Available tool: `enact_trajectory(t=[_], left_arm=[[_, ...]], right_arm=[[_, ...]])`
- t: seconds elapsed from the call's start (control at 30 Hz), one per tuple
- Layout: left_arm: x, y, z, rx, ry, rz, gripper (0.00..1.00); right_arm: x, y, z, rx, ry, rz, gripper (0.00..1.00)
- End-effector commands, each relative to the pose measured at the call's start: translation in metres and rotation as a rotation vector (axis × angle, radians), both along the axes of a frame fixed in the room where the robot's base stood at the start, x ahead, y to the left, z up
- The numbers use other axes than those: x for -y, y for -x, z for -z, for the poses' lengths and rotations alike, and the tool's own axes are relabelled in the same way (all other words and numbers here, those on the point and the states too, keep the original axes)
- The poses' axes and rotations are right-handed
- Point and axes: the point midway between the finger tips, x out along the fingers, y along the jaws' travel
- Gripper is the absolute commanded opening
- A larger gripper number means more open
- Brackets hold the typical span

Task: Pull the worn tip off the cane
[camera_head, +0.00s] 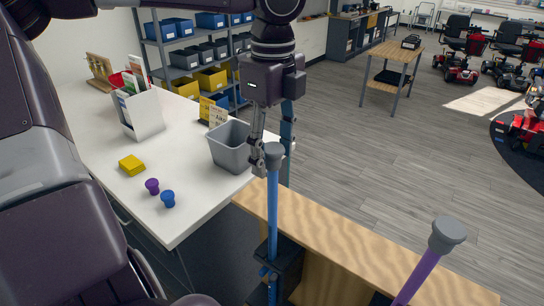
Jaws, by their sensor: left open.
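A blue cane (272,215) stands upright with a grey tip (273,154) on its upper end. A black holder (289,262) surrounds its lower part. A second, purple cane (418,277) leans at the lower right and carries a wider grey tip (446,234). I cannot tell wear on either tip. My left gripper (272,166) points down, open, with its fingers on either side of the blue cane's tip in the picture. Whether they touch it or stand behind it is unclear. My right gripper is not in view.
A white table (190,213) at left bears a grey bin (231,150), a yellow block (131,165), a purple piece (152,186), a blue piece (168,199) and a white holder (142,112).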

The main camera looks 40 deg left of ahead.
Motion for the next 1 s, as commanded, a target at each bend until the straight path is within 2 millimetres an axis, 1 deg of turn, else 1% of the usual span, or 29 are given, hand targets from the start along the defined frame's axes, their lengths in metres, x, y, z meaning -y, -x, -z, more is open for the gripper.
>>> enact_trajectory(t=[0.17,0.6,0.83,1.0], left_arm=[[0.0000,0.0001,-0.0003,0.000,0.000,0.000,0.49],[0.0001,0.0002,-0.0002,0.000,0.000,0.000,0.00],[0.0001,0.0001,-0.0015,0.000,0.000,0.000,0.00],[0.0001,0.0000,-0.0075,0.000,0.000,0.000,0.00]], right_arm=[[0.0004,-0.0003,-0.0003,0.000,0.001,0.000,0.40],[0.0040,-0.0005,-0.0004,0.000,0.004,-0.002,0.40],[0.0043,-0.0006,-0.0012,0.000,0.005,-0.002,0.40],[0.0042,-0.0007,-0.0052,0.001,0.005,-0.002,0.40]])
